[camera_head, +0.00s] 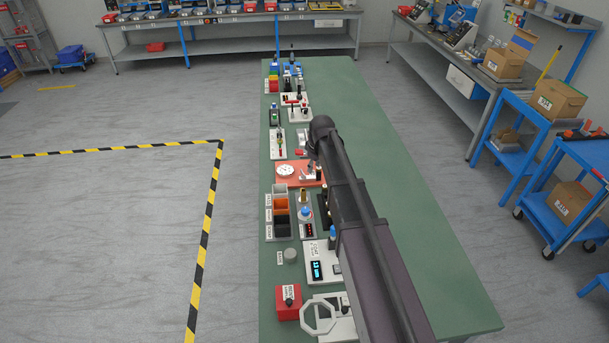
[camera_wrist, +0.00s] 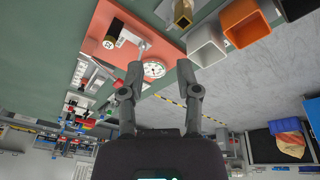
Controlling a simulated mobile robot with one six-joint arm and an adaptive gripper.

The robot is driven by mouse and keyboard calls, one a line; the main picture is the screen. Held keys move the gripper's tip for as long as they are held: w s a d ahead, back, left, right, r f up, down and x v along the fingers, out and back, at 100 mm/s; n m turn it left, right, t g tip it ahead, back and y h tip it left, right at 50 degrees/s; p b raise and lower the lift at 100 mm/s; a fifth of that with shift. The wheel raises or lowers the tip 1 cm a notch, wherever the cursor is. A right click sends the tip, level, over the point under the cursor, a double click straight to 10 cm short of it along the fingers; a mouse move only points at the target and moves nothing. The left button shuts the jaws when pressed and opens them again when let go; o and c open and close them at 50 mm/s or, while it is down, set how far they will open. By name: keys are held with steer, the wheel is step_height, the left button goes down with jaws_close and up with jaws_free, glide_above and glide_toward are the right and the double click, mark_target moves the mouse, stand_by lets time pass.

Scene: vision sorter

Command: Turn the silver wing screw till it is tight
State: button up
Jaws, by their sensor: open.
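A flat orange-red plate (camera_head: 284,181) lies on the green bench and carries a round white dial gauge (camera_head: 285,170). A small silver fitting (camera_head: 307,174) stands on the plate to the right of the dial. It looks like the place of the silver wing screw, but its wings are too small to make out. In the wrist view the silver part (camera_wrist: 143,47) shows beyond my left finger, near the dial (camera_wrist: 154,69). My gripper (camera_wrist: 159,68) is open, its two dark fingers apart with the dial seen between them. I see nothing held.
A black cylinder with a pale end (camera_wrist: 112,33) stands on the same plate. Open bins, grey (camera_wrist: 208,45) and orange (camera_wrist: 245,22), are close beside the plate. Other fixtures line the bench's left edge. The green bench top (camera_head: 410,190) right of my arm is clear.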

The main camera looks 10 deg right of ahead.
mark_target(304, 174)
steer(key=w+m, duration=0.1)
steer(key=w+m+t, duration=0.1)
steer(key=w+m, duration=0.1)
steer(key=w+m+t, duration=0.1)
steer(key=w, duration=0.1)
steer(key=shift+w+a+r+m+y, duration=0.15)
steer(key=shift+a+m+y, duration=0.15)
steer(key=shift+a+m, duration=0.1)
steer(key=shift+f+b, duration=0.2)
steer(key=shift+b, duration=0.25)
steer(key=b+x, duration=1.2)
steer(key=x, duration=0.1)
steer(key=shift+f, duration=0.15)
stand_by(0.5)
jaws_close()
